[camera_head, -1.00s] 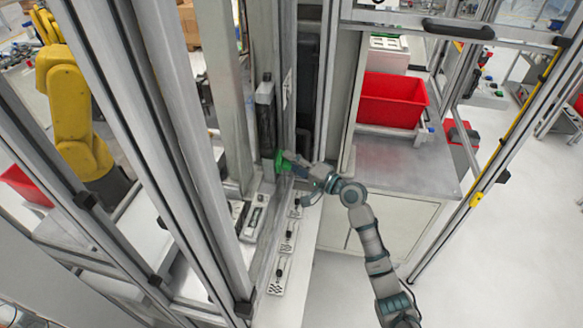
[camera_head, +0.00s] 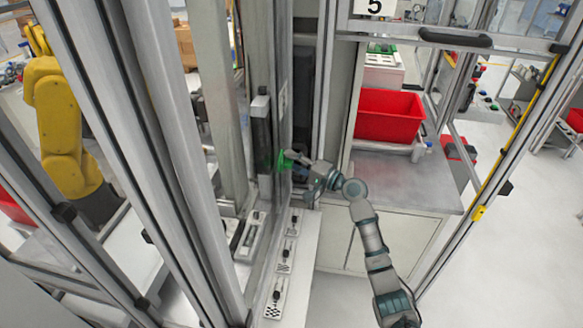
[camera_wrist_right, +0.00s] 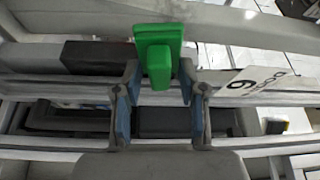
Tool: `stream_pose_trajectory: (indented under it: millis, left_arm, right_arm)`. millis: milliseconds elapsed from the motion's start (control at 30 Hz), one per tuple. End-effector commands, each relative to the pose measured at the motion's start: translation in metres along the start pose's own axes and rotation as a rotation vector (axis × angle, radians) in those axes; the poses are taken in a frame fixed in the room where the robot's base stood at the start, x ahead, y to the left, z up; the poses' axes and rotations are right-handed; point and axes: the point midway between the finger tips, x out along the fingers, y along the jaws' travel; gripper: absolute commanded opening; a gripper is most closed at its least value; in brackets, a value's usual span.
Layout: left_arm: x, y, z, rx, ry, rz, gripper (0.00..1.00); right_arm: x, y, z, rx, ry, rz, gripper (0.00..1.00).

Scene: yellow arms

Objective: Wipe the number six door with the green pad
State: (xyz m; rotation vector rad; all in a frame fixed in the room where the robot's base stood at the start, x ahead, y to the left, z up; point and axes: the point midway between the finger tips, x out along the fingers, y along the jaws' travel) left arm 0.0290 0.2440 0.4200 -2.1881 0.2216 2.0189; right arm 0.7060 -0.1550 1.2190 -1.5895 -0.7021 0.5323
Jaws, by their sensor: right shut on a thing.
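The green pad (camera_head: 283,161) shows in the middle of the head view, close to a metal-framed door (camera_head: 262,60). My right gripper (camera_head: 290,158) reaches it from the right and is shut on its handle. In the right wrist view, the green pad (camera_wrist_right: 158,38) stands beyond the fingertips, with its handle between the two blue-lined fingers of the right gripper (camera_wrist_right: 159,98). A white number six sign (camera_wrist_right: 245,86) shows tilted to the right of the fingers, on the framework. I cannot tell whether the pad touches the door. My left gripper is not in view.
A yellow robot arm (camera_head: 62,130) stands behind the frames at left. A red bin (camera_head: 389,115) sits on a grey cabinet at right. A number 5 sign (camera_head: 375,7) hangs above. A narrow white ledge (camera_head: 283,250) with small fittings lies below the gripper. Open floor is at right.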

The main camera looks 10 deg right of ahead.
Motion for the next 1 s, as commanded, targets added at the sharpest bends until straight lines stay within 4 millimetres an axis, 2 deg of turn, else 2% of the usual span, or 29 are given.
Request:
stream_pose_trajectory:
  millis: [333, 800, 1000]
  left_arm:
    - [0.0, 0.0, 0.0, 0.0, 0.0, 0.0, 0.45]
    - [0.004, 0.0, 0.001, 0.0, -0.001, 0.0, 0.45]
    - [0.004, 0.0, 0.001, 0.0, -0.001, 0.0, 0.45]
  right_arm:
    - [-0.004, 0.0, -0.002, -0.001, 0.002, 0.0, 0.07]
    - [-0.049, 0.001, -0.021, -0.001, 0.002, 0.001, 0.07]
    - [-0.056, 0.0, -0.023, 0.0, 0.001, 0.0, 0.07]
